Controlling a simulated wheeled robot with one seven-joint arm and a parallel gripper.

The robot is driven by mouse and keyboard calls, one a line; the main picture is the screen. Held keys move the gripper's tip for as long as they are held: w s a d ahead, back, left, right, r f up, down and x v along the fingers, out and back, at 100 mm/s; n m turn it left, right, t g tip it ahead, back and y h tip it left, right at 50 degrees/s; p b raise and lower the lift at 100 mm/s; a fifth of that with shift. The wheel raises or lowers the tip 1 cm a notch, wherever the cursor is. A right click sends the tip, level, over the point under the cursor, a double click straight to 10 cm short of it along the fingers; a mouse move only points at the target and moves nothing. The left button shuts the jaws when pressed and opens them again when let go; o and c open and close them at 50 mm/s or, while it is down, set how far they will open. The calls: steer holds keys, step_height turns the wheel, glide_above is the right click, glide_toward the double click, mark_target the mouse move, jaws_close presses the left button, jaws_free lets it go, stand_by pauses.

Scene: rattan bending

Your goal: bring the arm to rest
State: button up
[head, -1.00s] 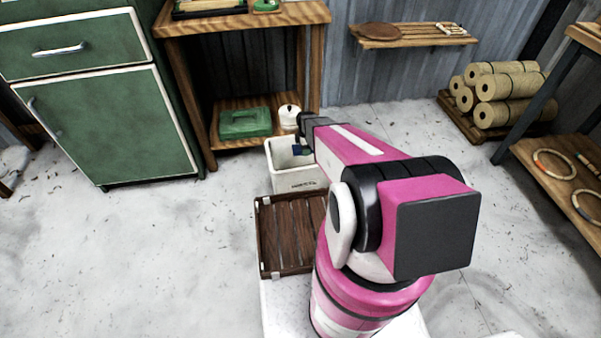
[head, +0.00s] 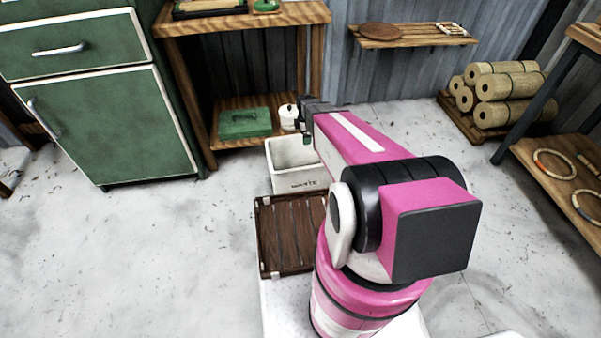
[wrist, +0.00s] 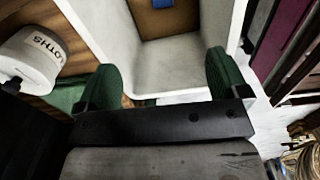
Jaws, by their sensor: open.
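My gripper (head: 305,137) is at the end of my pink arm (head: 350,140), above the back of the white bin (head: 297,182) with dark lettering on its front. In the wrist view its two green fingertips (wrist: 163,82) are spread wide with nothing between them. The white bin's walls (wrist: 188,78) show just beyond the fingers. A blue piece (wrist: 160,3) lies on the brown bottom inside the bin, cut off by the frame's top edge. In the head view the bin's inside is mostly hidden.
A slatted brown tray (head: 285,235) sits in front of the bin. A wooden workbench (head: 240,20) stands behind, with a green box (head: 245,123) and white canister (head: 288,117) on its lower shelf. A green cabinet (head: 105,125) is left. Floor (head: 130,260) at left is clear.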

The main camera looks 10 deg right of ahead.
steer(key=shift+r, duration=1)
